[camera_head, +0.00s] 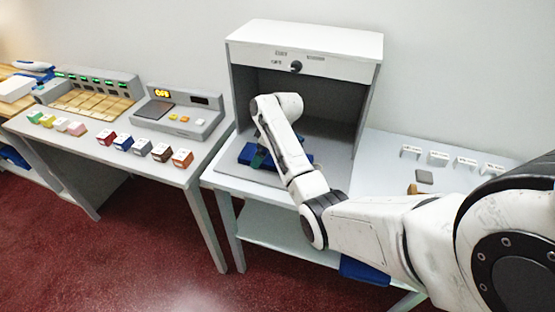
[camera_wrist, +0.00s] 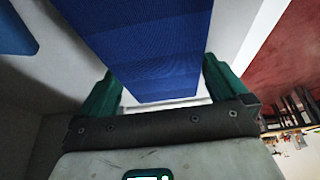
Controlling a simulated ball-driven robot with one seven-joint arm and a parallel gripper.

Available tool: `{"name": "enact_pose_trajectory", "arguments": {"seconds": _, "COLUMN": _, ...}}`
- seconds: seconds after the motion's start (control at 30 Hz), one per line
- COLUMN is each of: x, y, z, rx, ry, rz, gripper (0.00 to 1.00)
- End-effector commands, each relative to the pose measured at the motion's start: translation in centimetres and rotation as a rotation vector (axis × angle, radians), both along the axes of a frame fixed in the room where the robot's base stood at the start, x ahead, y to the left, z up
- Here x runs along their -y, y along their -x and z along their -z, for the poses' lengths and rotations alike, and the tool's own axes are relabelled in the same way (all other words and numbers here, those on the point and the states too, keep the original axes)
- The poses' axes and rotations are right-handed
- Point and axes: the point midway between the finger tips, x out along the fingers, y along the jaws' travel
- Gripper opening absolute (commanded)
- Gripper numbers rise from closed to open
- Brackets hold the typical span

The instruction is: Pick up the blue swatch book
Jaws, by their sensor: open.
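The blue swatch book (camera_wrist: 145,40) fills the upper middle of the wrist view as a long, textured blue block. It lies between the two green fingers of my gripper (camera_wrist: 160,70), which are open. I cannot tell whether either finger touches it. In the head view, blue parts (camera_head: 246,154) show on the floor of the grey viewing booth, partly hidden behind my arm and gripper (camera_head: 262,158). More blue (camera_wrist: 14,30) shows at the left edge of the wrist view, apart from the book.
The booth (camera_head: 367,110) has side walls and a top close around my arm. Small blocks and label holders (camera_head: 438,158) stand on the counter to the right. Another table (camera_head: 150,168) at left holds coloured cubes and a console (camera_head: 180,118). A blue item (camera_head: 365,271) sits below the counter.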

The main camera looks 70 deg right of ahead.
Motion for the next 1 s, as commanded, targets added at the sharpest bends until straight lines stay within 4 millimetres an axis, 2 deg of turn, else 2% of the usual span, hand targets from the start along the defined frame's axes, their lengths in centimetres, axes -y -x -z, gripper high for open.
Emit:
{"name": "enact_pose_trajectory", "arguments": {"seconds": 0.13, "x": 0.01, "y": -0.01, "z": -0.04, "rx": 0.000, "ry": 0.000, "rz": 0.000, "gripper": 0.98}}
{"name": "enact_pose_trajectory", "arguments": {"seconds": 0.6, "x": 0.02, "y": 0.01, "z": -0.06, "rx": 0.000, "ry": 0.000, "rz": 0.000, "gripper": 0.53}}
{"name": "enact_pose_trajectory", "arguments": {"seconds": 0.63, "x": 0.04, "y": -0.01, "z": -0.12, "rx": 0.001, "ry": 0.001, "rz": 0.000, "gripper": 0.53}}
{"name": "enact_pose_trajectory", "arguments": {"seconds": 0.67, "x": 0.04, "y": -0.01, "z": -0.12, "rx": 0.001, "ry": 0.001, "rz": 0.000, "gripper": 0.47}}
{"name": "enact_pose_trajectory", "arguments": {"seconds": 1.0, "x": 0.07, "y": -0.04, "z": -0.70, "rx": 0.002, "ry": 0.002, "rz": 0.000, "gripper": 0.47}}
